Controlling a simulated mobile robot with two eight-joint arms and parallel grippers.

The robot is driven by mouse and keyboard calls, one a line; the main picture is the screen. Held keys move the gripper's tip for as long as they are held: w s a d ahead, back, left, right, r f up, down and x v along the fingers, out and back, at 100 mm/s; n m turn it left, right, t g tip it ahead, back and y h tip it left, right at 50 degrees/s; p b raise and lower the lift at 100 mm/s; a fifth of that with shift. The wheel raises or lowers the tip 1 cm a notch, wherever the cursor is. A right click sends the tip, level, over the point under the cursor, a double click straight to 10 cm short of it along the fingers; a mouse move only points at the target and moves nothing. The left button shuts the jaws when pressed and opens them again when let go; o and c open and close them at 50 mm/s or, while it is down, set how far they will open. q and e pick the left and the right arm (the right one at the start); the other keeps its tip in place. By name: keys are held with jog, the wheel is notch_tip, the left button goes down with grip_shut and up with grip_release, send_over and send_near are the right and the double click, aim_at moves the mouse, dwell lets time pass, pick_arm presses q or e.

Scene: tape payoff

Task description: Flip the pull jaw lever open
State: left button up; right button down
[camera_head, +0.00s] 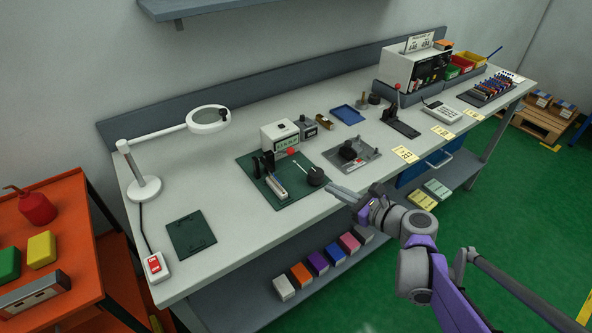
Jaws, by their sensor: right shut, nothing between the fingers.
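A dark green mat (252,166) on the bench carries a small white unit with a green display (279,136). In front of the unit are a black upright part with a pale block (275,186), a red ball knob (291,151), a thin light rod (300,168) and a round black part (315,177). I cannot tell which of these is the pull jaw lever, or whether it is open. My right gripper (336,193) is shut and empty, just to the right of and nearer than the round black part, apart from it in the picture. My left gripper is out of view.
A grey plate with a black fixture (351,155) lies right of the mat. A magnifier lamp (208,118), a dark green pad (190,233) and a red switch box (155,266) are at the left. A black stand with a red knob (400,122) is farther right.

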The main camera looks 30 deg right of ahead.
jog(key=shift+d+r+m+t, duration=0.2)
jog(key=shift+d+m+t, duration=0.1)
jog(key=shift+d+m, duration=0.1)
jog(key=x, duration=0.9)
jog(key=shift+w+a+f, duration=0.1)
jog(key=shift+w+f, duration=0.1)
jog(key=shift+w, duration=0.15)
jog(key=shift+w+a+r+p, duration=0.25)
jog(key=shift+w+r, duration=0.3)
jog(key=shift+w, duration=0.35)
jog(key=shift+w+a+r+p, duration=0.1)
jog(key=shift+w+a+r, duration=0.1)
jog(key=shift+w+r, duration=0.5)
jog(key=shift+w, duration=0.2)
